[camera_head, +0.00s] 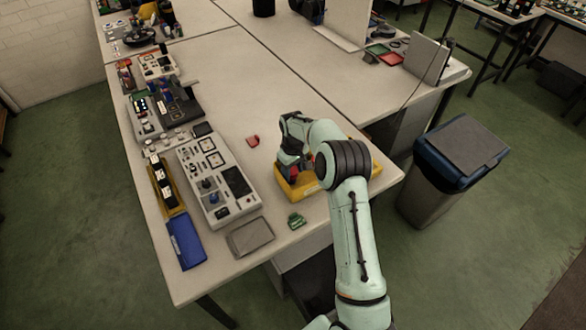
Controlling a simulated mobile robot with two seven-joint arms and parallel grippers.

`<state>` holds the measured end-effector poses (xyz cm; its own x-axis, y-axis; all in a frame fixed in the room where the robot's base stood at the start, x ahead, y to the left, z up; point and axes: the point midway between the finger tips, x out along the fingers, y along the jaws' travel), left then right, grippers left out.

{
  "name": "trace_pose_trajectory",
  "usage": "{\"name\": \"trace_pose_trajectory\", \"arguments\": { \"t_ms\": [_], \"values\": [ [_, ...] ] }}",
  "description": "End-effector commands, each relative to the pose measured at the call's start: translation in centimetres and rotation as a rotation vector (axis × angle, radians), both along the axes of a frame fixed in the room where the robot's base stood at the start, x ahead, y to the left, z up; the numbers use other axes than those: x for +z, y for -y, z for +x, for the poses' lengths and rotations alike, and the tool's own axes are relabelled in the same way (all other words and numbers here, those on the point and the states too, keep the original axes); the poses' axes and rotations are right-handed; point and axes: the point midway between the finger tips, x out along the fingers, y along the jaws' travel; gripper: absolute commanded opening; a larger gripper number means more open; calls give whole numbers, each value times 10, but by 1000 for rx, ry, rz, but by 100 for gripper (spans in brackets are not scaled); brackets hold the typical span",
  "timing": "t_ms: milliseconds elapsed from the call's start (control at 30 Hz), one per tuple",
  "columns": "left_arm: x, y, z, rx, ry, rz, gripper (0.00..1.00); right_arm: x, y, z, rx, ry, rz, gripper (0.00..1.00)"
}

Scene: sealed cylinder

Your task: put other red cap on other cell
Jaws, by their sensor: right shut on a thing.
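My right gripper (289,172) points down at the yellow tray (292,194) near the table's front right. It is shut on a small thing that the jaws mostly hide. Red shows at the jaws, so it looks like a red cap, but its shape is unclear. A separate small red piece (253,141) lies on the bare table to the left of the gripper. The cell cannot be made out; my arm hides much of the tray's inside. My left gripper is not in view.
A grey instrument panel (217,181) stands left of the tray. Near it are a blue flat case (186,242), a grey flat piece (250,236) and a small green object (296,221). A bin (440,185) stands right of the table. The table middle is clear.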

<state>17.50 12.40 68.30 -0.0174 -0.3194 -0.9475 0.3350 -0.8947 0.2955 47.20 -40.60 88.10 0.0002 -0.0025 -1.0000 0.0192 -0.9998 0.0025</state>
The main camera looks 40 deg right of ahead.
Motion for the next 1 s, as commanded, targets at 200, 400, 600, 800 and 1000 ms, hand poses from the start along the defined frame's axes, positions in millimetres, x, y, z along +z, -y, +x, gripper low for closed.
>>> {"name": "trace_pose_trajectory", "arguments": {
  "t_ms": [200,400,600,800,1000],
  "values": [
    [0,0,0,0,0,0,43,0,0,0,0,0,0,22],
    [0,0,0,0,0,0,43,0,0,0,0,0,0,80],
    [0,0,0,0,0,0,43,0,0,0,0,0,0,80],
    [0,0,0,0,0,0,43,0,0,0,0,0,1,100],
    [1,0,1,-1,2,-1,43,3,0,0,0,1,0,100]
  ]
}}
